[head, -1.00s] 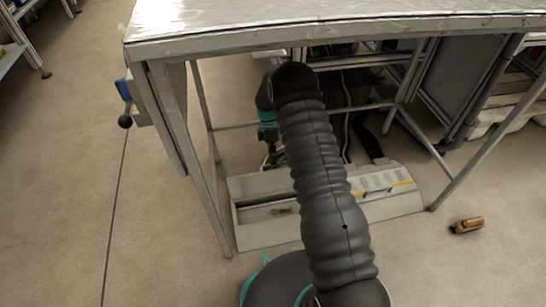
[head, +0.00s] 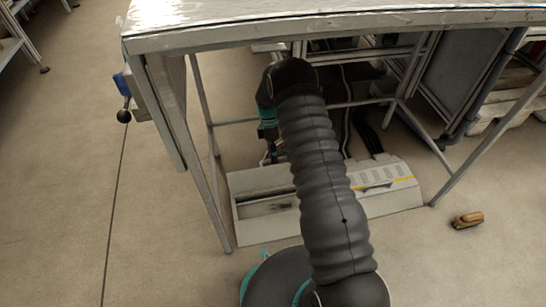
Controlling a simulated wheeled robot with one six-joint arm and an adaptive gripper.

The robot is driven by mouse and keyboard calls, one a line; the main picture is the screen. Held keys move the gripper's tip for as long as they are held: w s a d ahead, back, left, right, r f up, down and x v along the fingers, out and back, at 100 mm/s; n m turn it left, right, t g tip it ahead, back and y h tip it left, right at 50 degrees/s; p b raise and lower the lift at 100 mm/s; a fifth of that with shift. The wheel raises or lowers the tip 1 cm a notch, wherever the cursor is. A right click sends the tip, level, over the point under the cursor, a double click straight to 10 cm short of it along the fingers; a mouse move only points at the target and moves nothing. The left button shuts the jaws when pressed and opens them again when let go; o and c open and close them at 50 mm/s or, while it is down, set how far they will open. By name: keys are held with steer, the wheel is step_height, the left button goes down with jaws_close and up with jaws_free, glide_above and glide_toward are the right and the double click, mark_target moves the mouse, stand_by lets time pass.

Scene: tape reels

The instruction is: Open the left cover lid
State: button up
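A low, light grey box (head: 286,228) sits on the floor under the table. Its left part has a long slot-like opening (head: 265,205) with a dark interior. The left cover lid (head: 252,180) stands raised along the back of this opening. The right part of the box has a light top (head: 390,172) with a yellow stripe and looks shut. My gripper (head: 272,158) is at the back edge of the left lid, pointing down. It is small and partly hidden, so I cannot tell its finger state or whether it touches the lid. My arm covers the box's middle.
A metal-topped table (head: 340,20) stands over the box, its legs (head: 190,165) and crossbars close around my arm. Dark cables or hoses (head: 368,138) lie behind the box. A brown object (head: 467,220) lies on the floor at right. The floor at left is clear.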

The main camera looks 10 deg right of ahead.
steer(key=v, duration=1.1)
steer(key=shift+r, duration=0.25)
steer(key=shift+w, duration=0.1)
